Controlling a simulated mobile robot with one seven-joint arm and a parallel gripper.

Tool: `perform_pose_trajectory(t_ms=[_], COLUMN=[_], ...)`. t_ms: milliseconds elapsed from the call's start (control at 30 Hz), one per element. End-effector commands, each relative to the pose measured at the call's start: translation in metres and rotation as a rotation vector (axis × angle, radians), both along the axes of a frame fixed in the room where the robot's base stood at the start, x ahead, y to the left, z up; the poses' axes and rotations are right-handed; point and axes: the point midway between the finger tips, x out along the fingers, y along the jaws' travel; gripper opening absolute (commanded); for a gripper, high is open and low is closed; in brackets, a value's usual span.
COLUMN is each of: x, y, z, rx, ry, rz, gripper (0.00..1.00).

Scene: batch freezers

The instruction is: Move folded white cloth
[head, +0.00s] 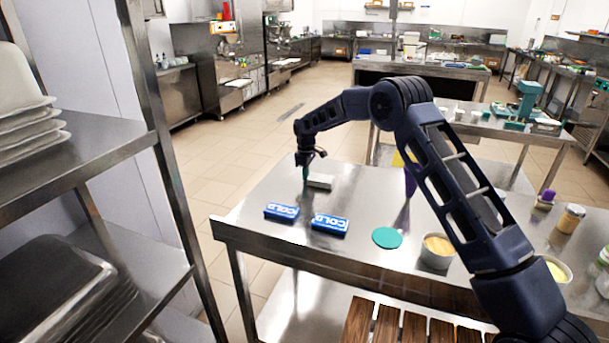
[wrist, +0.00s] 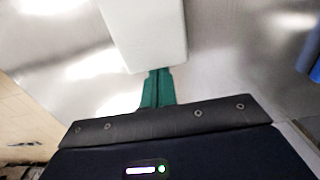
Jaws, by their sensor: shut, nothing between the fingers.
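The folded white cloth (head: 319,181) lies flat on the steel table (head: 262,197) near its far left part. It also shows large at the top of the wrist view (wrist: 146,28). My gripper (head: 306,174) points down at the left end of the cloth. Its green fingers (wrist: 157,84) are together and empty in the wrist view, right at the near edge of the cloth. I cannot tell whether the fingertips touch it.
Two blue packs marked COLD (head: 281,211) (head: 330,224) lie nearer on the table. A green disc (head: 387,237), a tub (head: 438,251) and a jar (head: 572,217) stand to the right. A shelf rack (head: 95,146) is at the left. Bare table lies left of the cloth.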

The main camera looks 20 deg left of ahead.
Motion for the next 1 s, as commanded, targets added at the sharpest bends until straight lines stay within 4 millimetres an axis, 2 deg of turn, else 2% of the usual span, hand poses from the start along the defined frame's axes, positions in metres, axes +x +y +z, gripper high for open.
perform_pose_trajectory(t_ms=[133,233,800,1000], x=[0.001,0.002,0.001,0.001], y=[-0.005,-0.022,-0.155,-0.191], z=[0.000,0.001,0.000,0.001], rx=[0.000,-0.001,-0.001,0.000], ry=[0.000,0.001,0.001,0.000], rz=[-0.001,-0.003,-0.003,-0.003], gripper=[0.00,0.00,0.00,0.00])
